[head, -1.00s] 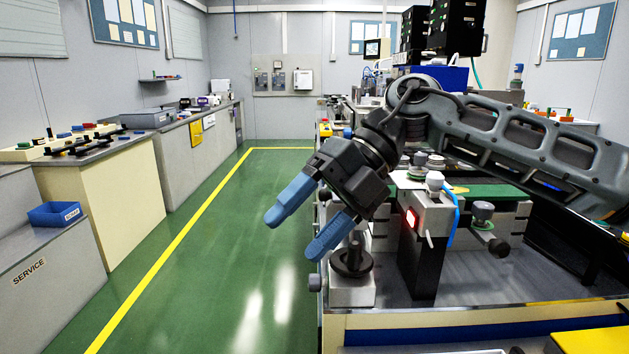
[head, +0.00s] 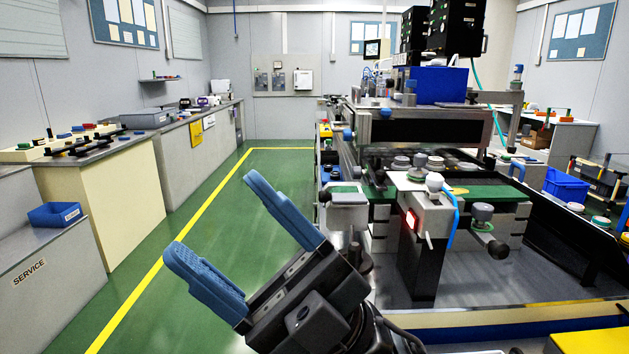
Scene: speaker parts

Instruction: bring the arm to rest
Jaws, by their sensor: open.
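My gripper (head: 240,232) is in the lower middle of the head view. Its two blue fingers are spread apart and point up and to the left, with nothing between them. It is over the green floor, left of and in front of the workstation (head: 466,308). The rest of my arm runs out of the bottom of the picture, so most of it is hidden.
The workstation on the right carries a grey machine with a lit red button (head: 411,219) and several round parts. A blue bin (head: 567,186) stands at the right. Counters line the left wall, one with a small blue tray (head: 56,214). The aisle between is clear.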

